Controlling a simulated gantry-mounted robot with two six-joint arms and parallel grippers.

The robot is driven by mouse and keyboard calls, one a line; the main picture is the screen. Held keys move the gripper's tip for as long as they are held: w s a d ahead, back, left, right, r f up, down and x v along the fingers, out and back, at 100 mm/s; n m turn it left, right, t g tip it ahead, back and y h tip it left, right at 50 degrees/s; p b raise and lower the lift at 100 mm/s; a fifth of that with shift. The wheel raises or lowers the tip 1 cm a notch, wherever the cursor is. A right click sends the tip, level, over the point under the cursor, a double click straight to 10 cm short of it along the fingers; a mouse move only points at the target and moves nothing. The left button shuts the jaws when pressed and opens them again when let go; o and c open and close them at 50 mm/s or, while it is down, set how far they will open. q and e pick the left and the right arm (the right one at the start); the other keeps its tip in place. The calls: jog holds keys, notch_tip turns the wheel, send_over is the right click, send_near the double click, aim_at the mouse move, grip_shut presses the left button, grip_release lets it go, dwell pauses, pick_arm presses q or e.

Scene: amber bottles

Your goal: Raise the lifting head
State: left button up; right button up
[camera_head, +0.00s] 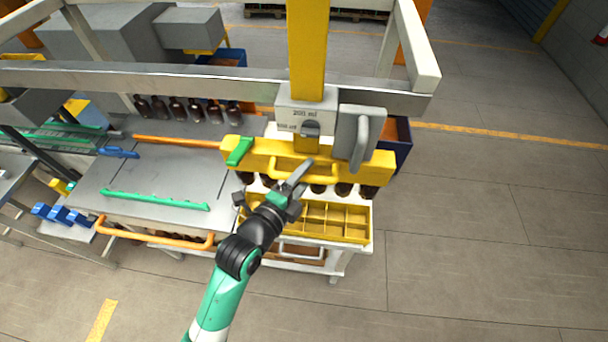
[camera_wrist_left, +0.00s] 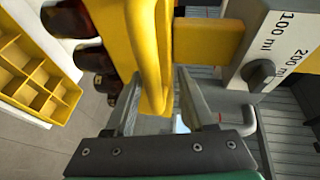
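The lifting head (camera_head: 370,167) is a long yellow bar under a yellow column, with a handle (camera_head: 275,163) on its front. Dark amber bottle parts show along its underside, close above a yellow divided crate (camera_head: 368,232). My left gripper (camera_head: 300,178) is at the handle. In the left wrist view the yellow handle (camera_wrist_left: 152,50) lies between my two fingers (camera_wrist_left: 157,95), close to both. I cannot tell whether they press on it. The crate (camera_wrist_left: 35,80) and bottles (camera_wrist_left: 75,20) show at left there. My right gripper is not in view.
A grey box with a 200 ml label and a dark knob (camera_head: 310,129) sits above the bar. A grey handled block (camera_head: 358,135) is beside it. Amber bottles (camera_head: 177,110) stand in a row at the back left. A grey table (camera_head: 165,180) lies left; open floor lies right.

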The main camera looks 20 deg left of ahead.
pick_arm(q)
jog(key=shift+s+f, duration=0.1)
jog(key=shift+s, duration=0.25)
jog(key=v, duration=1.1)
jog(key=shift+r, duration=0.2)
